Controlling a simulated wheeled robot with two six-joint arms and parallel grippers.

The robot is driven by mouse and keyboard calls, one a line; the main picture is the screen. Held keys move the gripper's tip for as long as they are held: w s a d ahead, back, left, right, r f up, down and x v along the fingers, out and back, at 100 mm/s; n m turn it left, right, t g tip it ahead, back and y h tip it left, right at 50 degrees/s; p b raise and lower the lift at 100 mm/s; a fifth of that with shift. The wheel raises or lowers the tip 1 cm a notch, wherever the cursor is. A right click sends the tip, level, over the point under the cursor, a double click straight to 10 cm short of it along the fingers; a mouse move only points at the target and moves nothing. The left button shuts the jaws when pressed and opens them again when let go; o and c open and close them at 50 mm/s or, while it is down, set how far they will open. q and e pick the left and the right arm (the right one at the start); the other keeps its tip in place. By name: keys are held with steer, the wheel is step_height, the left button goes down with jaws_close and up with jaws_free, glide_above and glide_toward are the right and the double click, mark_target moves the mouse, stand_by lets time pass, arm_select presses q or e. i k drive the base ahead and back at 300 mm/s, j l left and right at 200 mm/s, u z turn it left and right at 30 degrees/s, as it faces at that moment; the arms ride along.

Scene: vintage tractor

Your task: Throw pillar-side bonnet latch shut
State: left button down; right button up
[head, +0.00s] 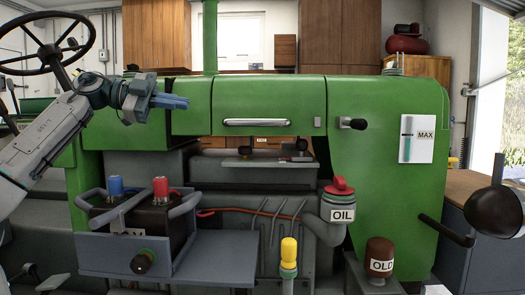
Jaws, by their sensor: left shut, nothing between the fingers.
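The green bonnet side panel (268,98) is down in the middle of the head view, with a long silver handle (256,122) along its lower edge. A small grey latch-like piece (317,122) sits near the panel's right end. A green upright pillar (210,35) rises above the panel's left end. No latch shows clearly on that side; my left gripper may hide it. My left gripper (180,102) is shut and empty, pointing right in front of the green bodywork left of the panel. I cannot tell whether it touches anything. My right gripper is not in view.
A black knob (352,124) sticks out right of the panel. Below stand a battery (148,215) with red and blue terminal caps, a yellow-topped dipstick (289,250), and an OIL filler (340,210). A steering wheel (45,45) is at upper left, a dark lamp (497,208) at right.

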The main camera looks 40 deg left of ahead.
mark_target(357, 124)
steer(key=k+l, duration=0.75)
steer(key=l, duration=0.2)
